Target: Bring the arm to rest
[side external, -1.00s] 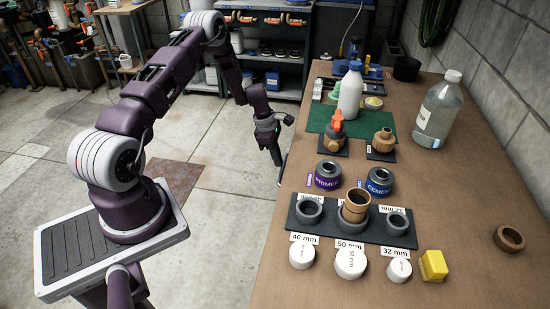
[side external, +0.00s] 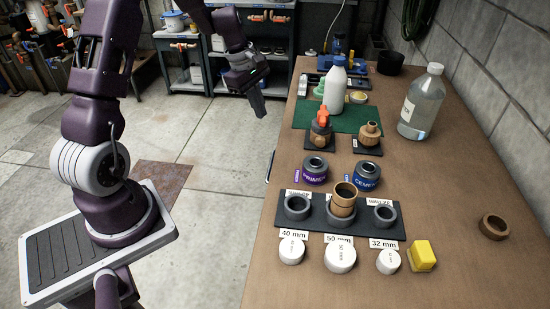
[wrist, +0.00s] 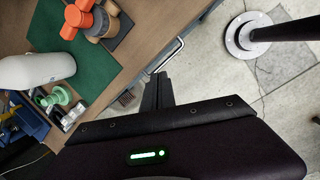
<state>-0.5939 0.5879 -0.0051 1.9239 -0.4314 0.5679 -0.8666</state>
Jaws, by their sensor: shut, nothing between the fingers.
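My gripper (side external: 261,112) is shut and empty. In the side view it hangs over the floor beyond the left edge of the wooden bench (side external: 465,190), apart from everything on it. In the wrist view my gripper (wrist: 158,78) shows its fingers together, pointing past the bench edge. My arm is raised and folded above its base.
The bench holds a white bottle (side external: 335,92), a clear bottle (side external: 420,105), an orange-handled valve (side external: 321,130), primer (side external: 314,172) and cement (side external: 366,177) cans, and a black rack (side external: 262,213) of grey rings. A blue shelf (side external: 283,60) stands behind.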

